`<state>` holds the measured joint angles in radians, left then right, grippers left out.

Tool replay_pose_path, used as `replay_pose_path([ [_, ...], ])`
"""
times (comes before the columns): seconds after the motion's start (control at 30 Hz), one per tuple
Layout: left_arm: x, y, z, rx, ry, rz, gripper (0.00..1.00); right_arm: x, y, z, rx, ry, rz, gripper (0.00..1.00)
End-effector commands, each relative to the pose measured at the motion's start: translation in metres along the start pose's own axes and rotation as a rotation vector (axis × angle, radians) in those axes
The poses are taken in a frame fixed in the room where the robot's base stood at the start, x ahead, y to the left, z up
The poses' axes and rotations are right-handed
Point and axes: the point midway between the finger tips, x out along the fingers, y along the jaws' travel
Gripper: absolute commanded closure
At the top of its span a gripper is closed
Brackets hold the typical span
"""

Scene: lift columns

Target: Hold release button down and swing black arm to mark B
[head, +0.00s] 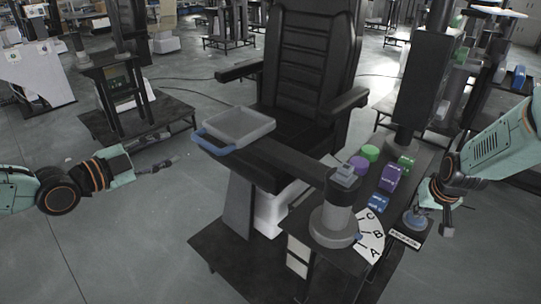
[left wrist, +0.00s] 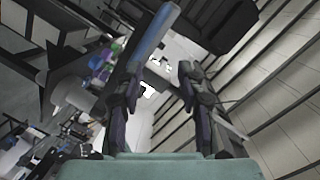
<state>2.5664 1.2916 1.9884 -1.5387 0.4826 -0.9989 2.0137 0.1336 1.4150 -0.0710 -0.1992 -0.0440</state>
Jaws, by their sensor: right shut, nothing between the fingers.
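The black arm (head: 285,160) runs left from a grey pivot column (head: 334,220) to a grey tray (head: 238,126) with a blue handle (head: 214,146). A white dial (head: 370,236) at the column's foot carries marks C, B and A. A small blue pointer (head: 358,237) faces it; its exact mark is too small to tell. My left gripper (head: 172,161) is open and empty, left of the handle and apart from it. A blue bar, likely the handle, shows in the left wrist view (left wrist: 155,38). My right gripper (head: 447,230) is shut and empty, just right of the blue-topped button (head: 415,217); contact is unclear.
A black chair (head: 310,55) stands behind the arm, its armrests close to it. Green, purple and blue controls (head: 390,178) sit on the right-hand panel, near a dark post (head: 420,85). Open floor lies around my left gripper.

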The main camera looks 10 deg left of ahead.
Motion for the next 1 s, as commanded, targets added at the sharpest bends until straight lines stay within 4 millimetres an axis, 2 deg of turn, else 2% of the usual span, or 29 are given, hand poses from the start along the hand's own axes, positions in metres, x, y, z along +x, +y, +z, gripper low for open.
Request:
replay_pose_path([
  [0.2, 0.006, 0.004, -0.009, -0.311, -0.029, -0.005, 0.61, 0.001, 0.0, 0.001, 0.0, -0.002, 0.0, 1.0],
  [0.37, 0.009, 0.018, -0.013, -0.521, -0.071, 0.011, 0.61, 0.001, 0.0, 0.001, 0.0, -0.002, 0.0, 1.0],
  [0.7, 0.013, 0.066, -0.016, -0.92, -0.222, 0.057, 0.61, 0.001, 0.0, 0.001, 0.0, -0.001, 0.0, 1.0],
  [1.0, 0.008, 0.116, -0.014, -1.166, -0.391, 0.083, 0.61, 0.001, 0.0, 0.001, 0.0, -0.001, 0.0, 1.0],
])
